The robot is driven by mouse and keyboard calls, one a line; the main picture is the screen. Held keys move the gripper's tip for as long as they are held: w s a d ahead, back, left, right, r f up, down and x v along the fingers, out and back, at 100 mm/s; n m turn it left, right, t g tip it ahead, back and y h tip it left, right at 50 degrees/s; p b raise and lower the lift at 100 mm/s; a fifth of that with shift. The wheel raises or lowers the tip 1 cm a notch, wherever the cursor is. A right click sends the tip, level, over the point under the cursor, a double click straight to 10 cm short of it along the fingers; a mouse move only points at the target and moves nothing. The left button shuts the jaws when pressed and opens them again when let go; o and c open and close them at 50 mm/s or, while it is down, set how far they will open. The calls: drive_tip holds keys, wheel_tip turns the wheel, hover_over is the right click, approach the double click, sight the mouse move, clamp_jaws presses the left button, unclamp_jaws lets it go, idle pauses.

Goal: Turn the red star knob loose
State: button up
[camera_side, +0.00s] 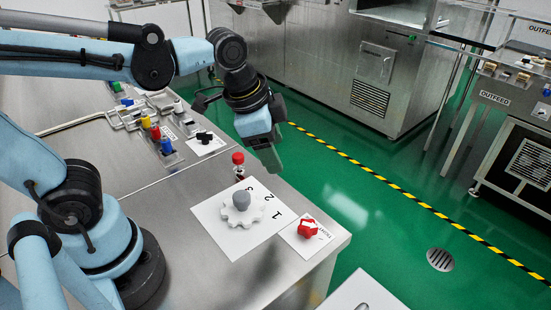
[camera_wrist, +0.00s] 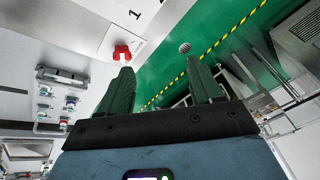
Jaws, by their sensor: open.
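The red star knob (camera_side: 308,228) sits on a small white card (camera_side: 296,237) near the table's right corner. It also shows in the wrist view (camera_wrist: 122,52), at the upper middle, just beyond the tip of the left finger. My gripper (camera_side: 272,165) hangs at the table's far edge, above and behind the knob and apart from it. In the wrist view my gripper (camera_wrist: 160,66) has its two dark green fingers spread with nothing between them. The knob's underside is hidden.
A grey scalloped wheel with a round knob (camera_side: 241,201) stands on a numbered white plate (camera_side: 222,240) left of the red knob. A black knob (camera_side: 205,138) and coloured parts lie farther back. Green floor (camera_side: 340,180) lies beyond the edge.

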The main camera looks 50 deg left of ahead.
sight(307, 224)
drive_tip(key=w+d+f+m+g, duration=0.1)
drive_tip(key=d+m+g, duration=0.3)
drive_tip(key=d+m, duration=0.6)
drive_tip(key=shift+m+y, duration=0.3)
drive_tip(key=shift+m, duration=0.1)
drive_tip(key=f, duration=0.8)
drive_tip(key=a+f, duration=0.1)
drive_tip(key=f, duration=0.3)
drive_tip(key=shift+w, duration=0.2)
drive_tip(key=c, duration=1.1)
drive_tip(key=shift+o, duration=0.2)
